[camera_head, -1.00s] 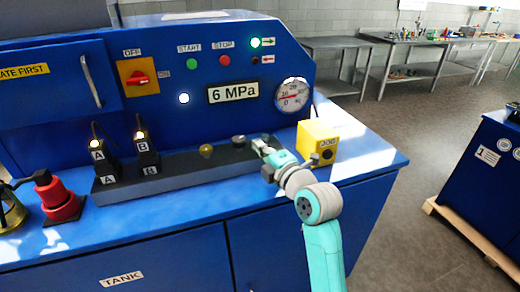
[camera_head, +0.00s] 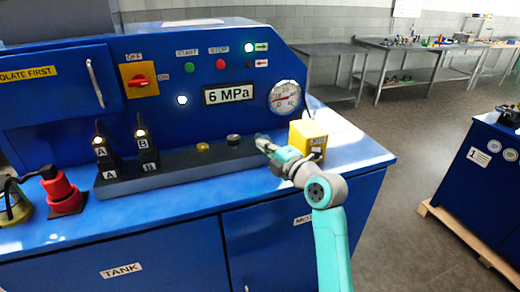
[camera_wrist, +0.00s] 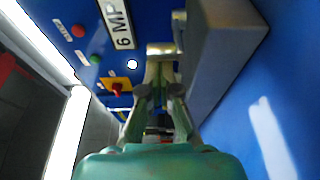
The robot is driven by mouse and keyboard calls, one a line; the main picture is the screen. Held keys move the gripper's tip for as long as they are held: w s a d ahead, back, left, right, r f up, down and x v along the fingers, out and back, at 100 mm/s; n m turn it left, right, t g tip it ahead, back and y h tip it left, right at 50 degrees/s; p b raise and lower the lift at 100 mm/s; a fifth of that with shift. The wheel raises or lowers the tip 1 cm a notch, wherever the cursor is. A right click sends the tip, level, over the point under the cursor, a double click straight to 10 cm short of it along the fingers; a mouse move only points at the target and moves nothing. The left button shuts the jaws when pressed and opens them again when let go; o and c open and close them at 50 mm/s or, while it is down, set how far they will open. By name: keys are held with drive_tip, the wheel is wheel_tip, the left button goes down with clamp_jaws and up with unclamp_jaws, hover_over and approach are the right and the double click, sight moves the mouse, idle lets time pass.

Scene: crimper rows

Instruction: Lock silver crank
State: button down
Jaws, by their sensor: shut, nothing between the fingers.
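My gripper (camera_head: 261,141) is just right of the dark knob, near the bar's right end, and looks apart from the knob. In the wrist view my gripper (camera_wrist: 160,85) is shut and empty, its fingers converging beside the grey bar (camera_wrist: 222,52). Whether it touches anything there is hidden.
A yellow box (camera_head: 307,137) stands close to the right of my wrist. Two black levers, A (camera_head: 105,153) and B (camera_head: 146,152), are at the bar's left end. A red bottle-like object (camera_head: 62,190) stands at the left.

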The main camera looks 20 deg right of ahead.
drive_tip(key=shift+w+d, duration=0.1)
drive_tip(key=shift+d, duration=1.6)
drive_tip(key=shift+w+d+r, duration=0.1)
drive_tip(key=shift+w+d, duration=0.15)
drive_tip(key=shift+d, duration=0.35)
drive_tip(key=shift+w+d, duration=0.2)
drive_tip(key=shift+d, duration=0.4)
drive_tip(key=shift+w+d+r, duration=0.15)
drive_tip(key=shift+w+d, duration=0.1)
drive_tip(key=shift+d, duration=0.3)
drive_tip(key=shift+s, duration=0.2)
drive_tip(key=v, duration=1.2)
drive_tip(key=shift+a, duration=0.15)
